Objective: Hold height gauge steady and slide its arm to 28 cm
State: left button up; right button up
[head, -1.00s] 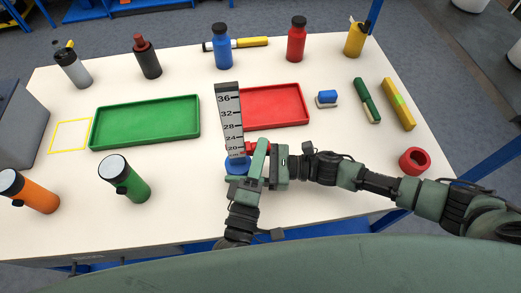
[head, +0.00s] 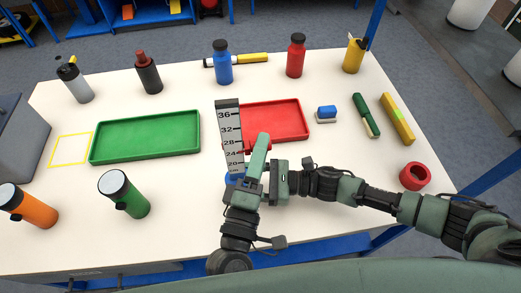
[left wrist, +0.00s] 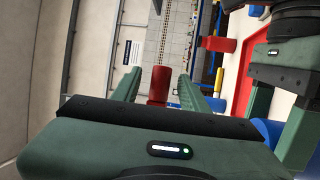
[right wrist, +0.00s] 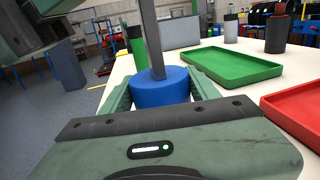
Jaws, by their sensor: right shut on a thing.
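The height gauge has a grey ruler (head: 229,135) standing upright from a round blue base (right wrist: 160,88). In the head view its numbers from 20 to 36 can be read. Its red arm (left wrist: 158,85) shows in the left wrist view between the two fingers of my left gripper (left wrist: 160,92), with a small gap on each side. In the head view, my left gripper (head: 259,150) is right of the ruler and hides most of the red arm, so its exact height is unclear. My right gripper (right wrist: 158,95) is shut on the blue base, fingers on both sides.
A green tray (head: 193,118) lies left of the gauge, a red tray (head: 303,130) behind and right. Several bottles line the back; a green bottle (head: 133,205) and an orange one stand front left. A red ring (head: 414,177) lies right. The white table (head: 300,220) is clear in front.

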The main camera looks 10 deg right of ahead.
pick_arm(q)
jog(key=v, duration=1.2)
jog(key=x, duration=1.6)
jog(key=shift+w, duration=0.3)
grip_shut()
